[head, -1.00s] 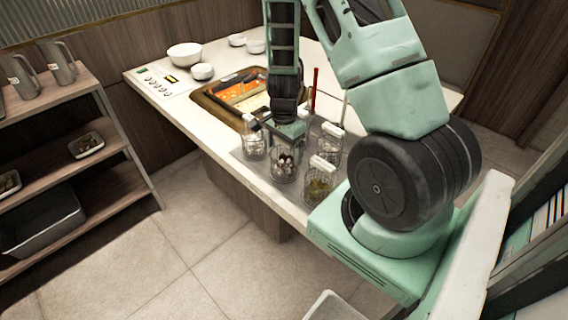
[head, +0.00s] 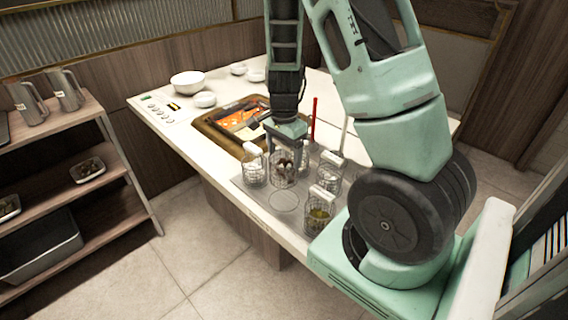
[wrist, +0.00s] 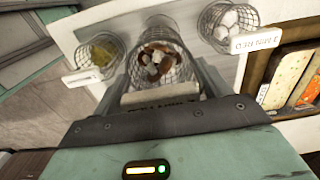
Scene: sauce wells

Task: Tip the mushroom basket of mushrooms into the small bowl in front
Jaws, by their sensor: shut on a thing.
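My gripper (head: 286,138) is shut on the handle of the mushroom basket (head: 282,174), a wire basket with brown and white pieces in it. The basket hangs roughly upright, raised over the grey tray (head: 258,198), where a bare ring mark shows below it. In the wrist view the mushroom basket (wrist: 157,72) is just beyond the jaws, with the mushrooms inside it. A small white bowl (head: 205,100) stands at the left of the counter, in front of a larger white bowl (head: 188,84). The small bowl looks empty.
Other wire baskets stand close by: one with white balls (head: 253,170), one with yellow-green food (head: 319,214), and one behind (head: 331,178). A sauce pan with coloured wells (head: 238,118) lies between the baskets and the bowls. More small bowls (head: 257,75) are farther back.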

